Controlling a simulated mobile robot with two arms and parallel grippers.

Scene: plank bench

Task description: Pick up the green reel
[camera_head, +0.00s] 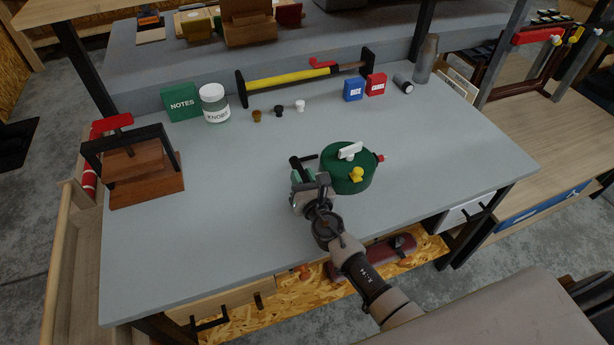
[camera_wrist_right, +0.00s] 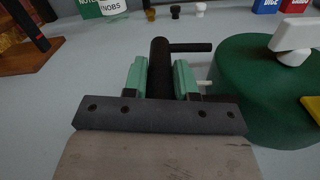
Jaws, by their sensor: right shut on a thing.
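The green reel (camera_head: 346,176) is a squat round drum on the grey bench, with a white piece on top, a yellow knob at its front and a red tip at its right. It fills the right side of the right wrist view (camera_wrist_right: 262,90). My right gripper (camera_head: 303,176) is just left of the drum. Its pale green fingers are shut on a black cylindrical handle (camera_wrist_right: 160,68) with a thin side rod pointing right. Whether this handle joins the drum is unclear. My left gripper is not in view.
A wooden block with a black frame (camera_head: 145,180) stands at the left. Behind are a green notes box (camera_head: 181,101), a knobs jar (camera_head: 214,104), small knobs (camera_head: 278,110), a yellow-handled bar clamp (camera_head: 290,78), and blue (camera_head: 353,89) and red (camera_head: 376,84) boxes. The front-left bench is clear.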

